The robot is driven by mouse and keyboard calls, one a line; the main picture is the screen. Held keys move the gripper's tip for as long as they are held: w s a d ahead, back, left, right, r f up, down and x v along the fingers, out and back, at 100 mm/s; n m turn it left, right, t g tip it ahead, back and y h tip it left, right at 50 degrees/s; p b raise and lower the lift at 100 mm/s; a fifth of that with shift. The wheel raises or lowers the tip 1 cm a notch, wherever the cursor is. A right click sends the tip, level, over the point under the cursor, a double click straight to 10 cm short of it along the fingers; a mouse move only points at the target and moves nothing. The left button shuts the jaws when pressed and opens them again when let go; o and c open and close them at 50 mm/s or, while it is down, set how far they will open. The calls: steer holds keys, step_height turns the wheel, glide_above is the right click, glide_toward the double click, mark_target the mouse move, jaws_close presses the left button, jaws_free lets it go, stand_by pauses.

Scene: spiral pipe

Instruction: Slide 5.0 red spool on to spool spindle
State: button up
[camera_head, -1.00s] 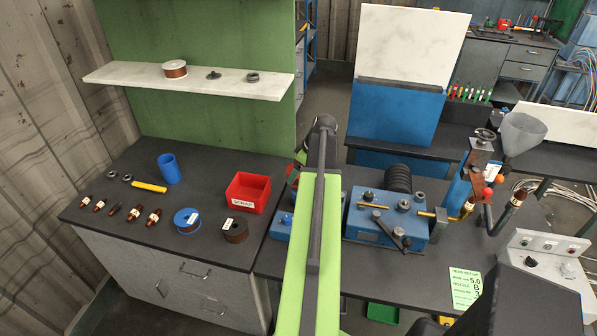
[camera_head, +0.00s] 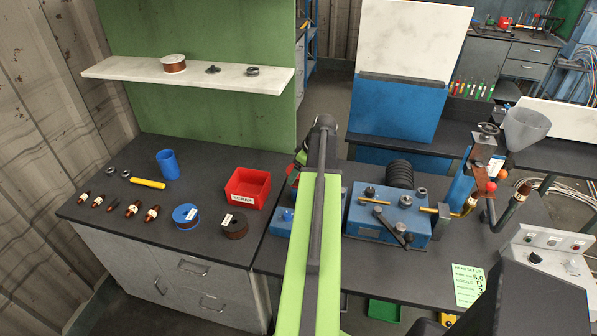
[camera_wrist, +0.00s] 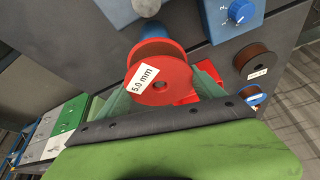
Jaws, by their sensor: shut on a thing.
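The red spool (camera_wrist: 160,78), with a white 5.0 mm label, is in my gripper (camera_wrist: 165,92) in the wrist view. The green fingers close on it from both sides. Its flange faces the camera, with a small centre hole and brown wire behind. In the head view, a bit of red (camera_head: 293,176) shows behind my arm, which hides most of the gripper. A blue rounded part (camera_wrist: 127,37) lies behind the spool in the wrist view. I cannot tell whether it is the spindle or touches the spool. No spindle shows clearly.
A blue machine (camera_head: 385,215) with levers stands right of my arm, beside a blue unit with a knob (camera_head: 288,215). A red bin (camera_head: 247,187), a blue-rimmed spool (camera_head: 186,215) and a dark spool (camera_head: 234,226) sit on the left bench. A shelf (camera_head: 120,68) hangs above.

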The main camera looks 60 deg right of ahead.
steer(key=shift+f+b, duration=0.85)
steer(key=shift+f, duration=0.1)
steer(key=o, duration=2.1)
steer(key=shift+r, duration=0.1)
steer(key=p+v, duration=1.6)
steer(key=v, duration=0.1)
steer(key=shift+r, duration=0.25)
